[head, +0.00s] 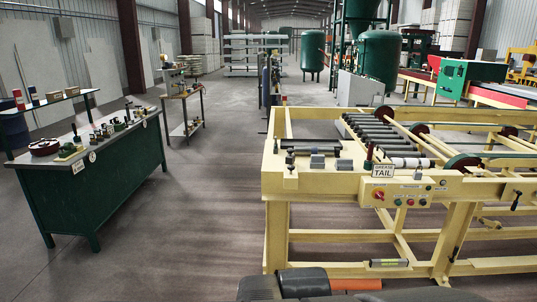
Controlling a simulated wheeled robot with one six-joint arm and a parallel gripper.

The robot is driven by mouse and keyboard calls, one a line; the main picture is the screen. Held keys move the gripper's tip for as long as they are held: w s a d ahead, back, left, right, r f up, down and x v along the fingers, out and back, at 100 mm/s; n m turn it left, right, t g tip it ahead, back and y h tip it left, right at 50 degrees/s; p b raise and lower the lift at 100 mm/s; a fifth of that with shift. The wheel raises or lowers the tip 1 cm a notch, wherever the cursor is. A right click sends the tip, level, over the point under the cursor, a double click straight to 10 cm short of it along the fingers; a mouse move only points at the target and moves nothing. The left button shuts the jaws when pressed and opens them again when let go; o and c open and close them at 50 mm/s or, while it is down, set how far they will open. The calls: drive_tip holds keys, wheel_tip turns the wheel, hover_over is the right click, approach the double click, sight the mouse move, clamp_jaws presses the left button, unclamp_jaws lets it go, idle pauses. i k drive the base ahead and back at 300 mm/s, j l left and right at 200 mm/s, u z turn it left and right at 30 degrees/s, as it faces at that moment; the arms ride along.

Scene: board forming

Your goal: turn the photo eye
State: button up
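The yellow conveyor frame (330,185) stands at the right. On its near left corner sit a dark bar (311,150) and two small grey blocks (317,161) (344,164). A small dark upright piece with a red part (368,156) stands just right of them. I cannot tell which of these small parts, if any, is the photo eye. Parts of my own arm, dark with an orange band, cross the bottom edge. My gripper's fingers do not show.
A control panel with a red knob (379,194) and a sign reading "TAIL" (383,170) are on the frame's front. A spirit level (388,263) lies on its lower rail. A green workbench (110,180) stands left. The floor between is clear.

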sight(290, 159)
drive_tip(key=i+l, duration=0.15)
drive_tip(key=i, duration=0.4)
drive_tip(key=i+l, duration=0.15)
drive_tip(key=i, duration=0.45)
drive_tip(key=i+l, duration=0.1)
drive_tip(key=i, duration=0.45)
drive_tip(key=i+l, duration=0.15)
drive_tip(key=i, duration=0.45)
drive_tip(key=l+z, duration=0.05)
